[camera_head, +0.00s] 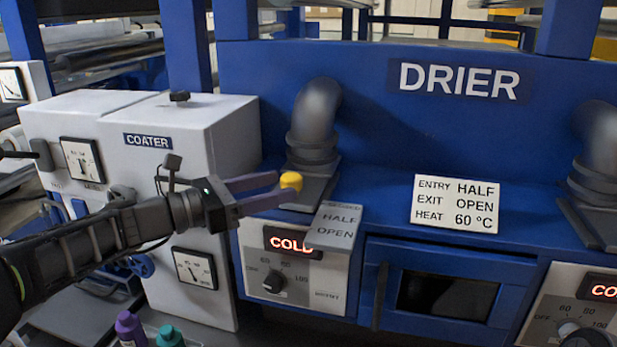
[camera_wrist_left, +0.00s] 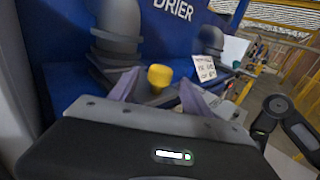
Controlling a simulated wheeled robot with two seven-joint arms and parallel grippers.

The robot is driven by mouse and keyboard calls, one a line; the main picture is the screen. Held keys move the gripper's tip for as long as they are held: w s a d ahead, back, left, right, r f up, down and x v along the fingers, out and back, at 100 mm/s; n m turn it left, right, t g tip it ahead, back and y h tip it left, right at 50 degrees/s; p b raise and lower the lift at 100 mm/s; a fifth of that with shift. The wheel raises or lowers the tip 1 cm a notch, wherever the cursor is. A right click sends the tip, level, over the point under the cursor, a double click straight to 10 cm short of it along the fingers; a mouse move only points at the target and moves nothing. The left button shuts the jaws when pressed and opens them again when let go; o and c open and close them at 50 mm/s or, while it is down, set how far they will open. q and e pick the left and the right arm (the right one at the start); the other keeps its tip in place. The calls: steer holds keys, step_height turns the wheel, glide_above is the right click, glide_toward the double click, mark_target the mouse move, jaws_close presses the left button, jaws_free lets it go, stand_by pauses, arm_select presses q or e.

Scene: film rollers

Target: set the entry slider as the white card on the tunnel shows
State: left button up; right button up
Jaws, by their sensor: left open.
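The white card (camera_head: 455,204) on the blue tunnel reads ENTRY HALF, EXIT OPEN, HEAT 60 °C; it also shows in the left wrist view (camera_wrist_left: 204,67). The entry slider's yellow knob (camera_head: 291,181) stands by the left duct's base, near the upper end of a grey scale plate (camera_head: 335,226). HALF and OPEN are legible there; the top word is unclear. My left gripper (camera_head: 281,185) is open, its fingertips close to the knob. In the left wrist view the yellow knob (camera_wrist_left: 159,75) appears between the fingertips; contact cannot be told. My right gripper is not in view.
The left grey duct (camera_head: 313,125) rises just behind the knob. A control panel (camera_head: 292,275) reading COLD sits below. Bottles (camera_head: 131,327) stand at the lower left. The tunnel top around the card is clear.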

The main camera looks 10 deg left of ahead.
mark_target(306, 194)
arm_select(q)
steer(key=p+x, duration=0.1)
steer(key=x, duration=0.6)
steer(key=shift+p, duration=0.35)
jaws_close()
stand_by(1.1)
